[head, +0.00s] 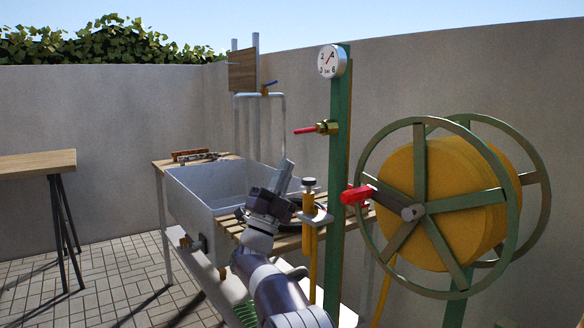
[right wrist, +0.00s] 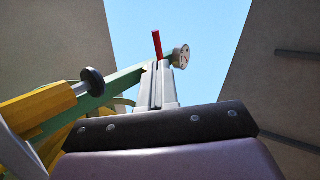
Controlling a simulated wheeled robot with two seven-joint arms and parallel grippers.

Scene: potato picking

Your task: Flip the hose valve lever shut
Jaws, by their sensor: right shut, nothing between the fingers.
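The hose valve (head: 327,128) is a brass fitting on the green post, with a red lever (head: 305,130) sticking out to the left, nearly level. In the right wrist view the red lever (right wrist: 157,44) shows just past the fingertips. My right gripper (head: 287,167) is shut and empty, its fingers pointing up, below and a little left of the lever in the head view. I see a gap between the fingertips and the lever there. The shut fingers (right wrist: 160,80) also show in the right wrist view. My left gripper is out of view.
A round gauge (head: 332,61) tops the green post (head: 339,165). A hose reel (head: 440,205) with a red crank handle (head: 358,194) stands at right. A brass-and-yellow tool (head: 309,205) stands by the post.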

